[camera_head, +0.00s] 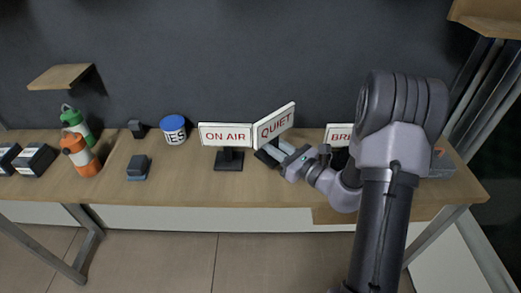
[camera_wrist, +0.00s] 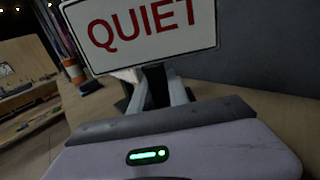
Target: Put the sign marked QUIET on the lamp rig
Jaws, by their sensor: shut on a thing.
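The sign marked QUIET (camera_head: 274,124) is white with red letters on a dark post. It stands turned and tilted in the head view, right of the ON AIR sign. In the wrist view the QUIET sign (camera_wrist: 140,32) fills the top, its upper edge cut off. My gripper (camera_head: 276,150) is shut on the sign's dark post (camera_wrist: 157,86), below the panel. I cannot tell if its base touches the table. I cannot make out a lamp rig in either view.
The ON AIR sign (camera_head: 225,135) stands close on the left. A sign reading BRE (camera_head: 339,134) is partly hidden behind my arm. A blue-lidded tub (camera_head: 174,130), orange bottle (camera_head: 79,153) and green bottle (camera_head: 74,121) stand left on the wooden table (camera_head: 190,188). A small shelf (camera_head: 60,76) is above.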

